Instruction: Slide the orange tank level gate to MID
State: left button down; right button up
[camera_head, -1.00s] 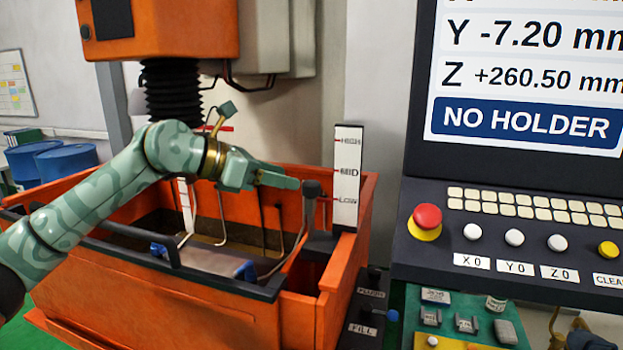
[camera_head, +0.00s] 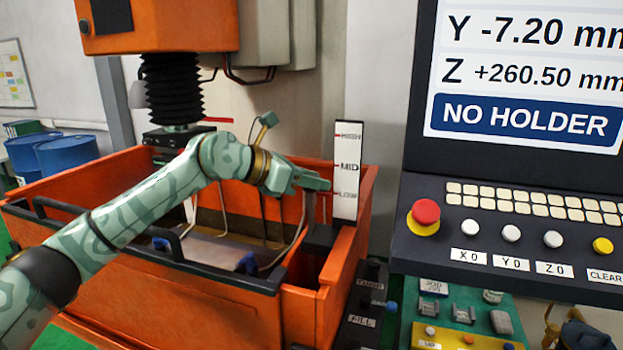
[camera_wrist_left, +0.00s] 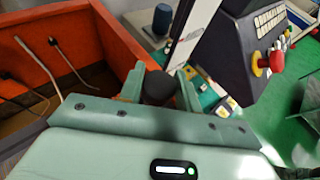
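The orange tank (camera_head: 215,308) stands at left centre in the head view. A white level scale (camera_head: 346,208) marked HIGH, MID and LOW rises at its right rear. My left gripper (camera_head: 318,184) is beside the scale, near the LOW mark. In the wrist view a dark rounded gate knob (camera_wrist_left: 158,88) sits between the two fingers of my left gripper (camera_wrist_left: 161,84). Little or no gap shows on either side, and I cannot tell whether the fingers press on it. In the head view the gripper mostly hides the knob. My right gripper is out of view.
The control panel (camera_head: 500,235) with a red stop button (camera_head: 425,212) stands to the right of the tank. A black rail (camera_head: 150,250) runs along the tank's front. The black machine head bellows (camera_head: 172,90) hang above it. Thin bent pipes stand inside the tank.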

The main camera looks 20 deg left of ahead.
pick_arm(q)
notch_tip(320, 180, up, 7)
jog(key=p, duration=0.3)
jog(key=shift+f+p, duration=0.2)
jog(key=shift+p, duration=0.15)
jog(key=shift+f, duration=0.15)
jog(key=c, duration=1)
grip_release()
jog(key=b+v, duration=0.3)
jog(key=v, duration=1.3)
jog(key=shift+a+b, duration=0.15)
jog(key=shift+b, duration=0.2)
